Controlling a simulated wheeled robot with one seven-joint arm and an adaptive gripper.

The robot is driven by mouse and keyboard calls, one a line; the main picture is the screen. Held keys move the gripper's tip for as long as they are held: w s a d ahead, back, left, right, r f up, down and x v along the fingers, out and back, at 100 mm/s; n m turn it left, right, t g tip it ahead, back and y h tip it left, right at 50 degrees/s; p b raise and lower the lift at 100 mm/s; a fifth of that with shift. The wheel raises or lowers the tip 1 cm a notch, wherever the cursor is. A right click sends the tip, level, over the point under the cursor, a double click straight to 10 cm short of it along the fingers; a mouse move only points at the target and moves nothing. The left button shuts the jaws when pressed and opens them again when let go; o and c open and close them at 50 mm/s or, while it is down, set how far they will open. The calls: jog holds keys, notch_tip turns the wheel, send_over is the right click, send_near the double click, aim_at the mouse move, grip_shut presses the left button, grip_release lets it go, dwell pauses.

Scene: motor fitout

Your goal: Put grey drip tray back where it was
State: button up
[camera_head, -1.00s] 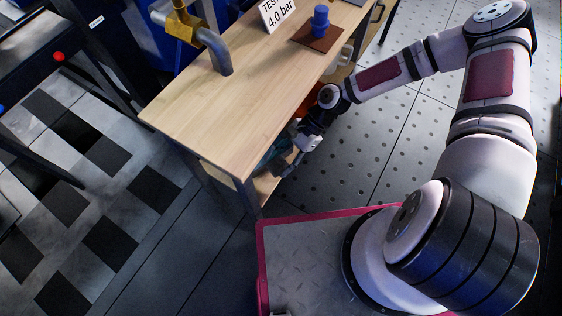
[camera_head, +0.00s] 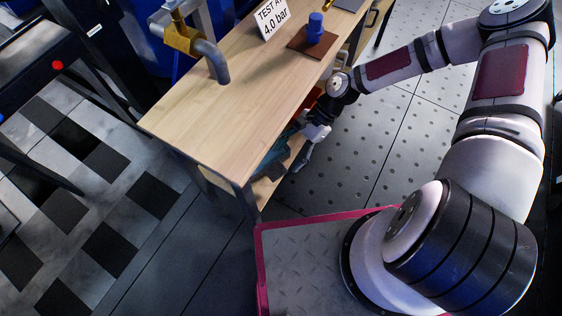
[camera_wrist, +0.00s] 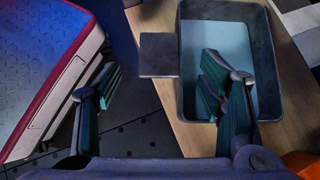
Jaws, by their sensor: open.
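The grey drip tray (camera_wrist: 259,116) rests on a wooden shelf (camera_wrist: 200,141), seen in the wrist view. It is a dark-rimmed, rectangular tray with a paler bluish floor. A flat grey tab (camera_wrist: 158,55) sticks out from its left side. My gripper (camera_wrist: 158,70) is open and holds nothing. In the picture its two teal-padded fingers lie either side of the tab, and the right finger covers part of the tray. In the head view my gripper (camera_head: 306,153) is at the bench's open right side, below the top. The tray is mostly hidden there by the top.
The wooden bench top (camera_head: 215,115) overhangs the shelf. It carries a bent pipe (camera_head: 216,64), a pressure sign (camera_head: 273,17) and a blue part on a brown plate (camera_head: 312,37). An orange thing (camera_wrist: 301,162) lies near the tray. The floor right of the bench (camera_head: 375,140) is clear.

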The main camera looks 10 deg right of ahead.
jog(key=d+r+n+h+p, duration=0.1)
jog(key=d+r+n+h, duration=0.4)
jog(key=d+r, duration=0.95)
jog(key=s+d+r+n+h, duration=0.1)
jog(key=s+r+h, duration=0.1)
jog(key=r, duration=0.6)
jog(key=s+r+n+h, duration=0.1)
jog(key=s+r+h, duration=0.1)
jog(key=r, duration=0.5)
jog(key=s+a+r+n+t, duration=0.1)
jog(key=s+r+n+t, duration=0.1)
jog(key=s+r, duration=0.5)
jog(key=s+a+r+n+t+y, duration=0.1)
jog(key=s+a+r+n+t, duration=0.1)
jog(key=s+r, duration=0.5)
jog(key=s+t, duration=0.1)
jog(key=s, duration=0.3)
jog(key=shift+a+r+n, duration=0.15)
jog(key=shift+a+n, duration=0.1)
jog(key=shift+n, duration=0.15)
notch_tip(320, 180, up, 22)
jog(key=t+p, duration=0.3)
jog(key=p, duration=1.7)
jog(key=shift+t, duration=0.3)
jog(key=shift+a+r, duration=0.1)
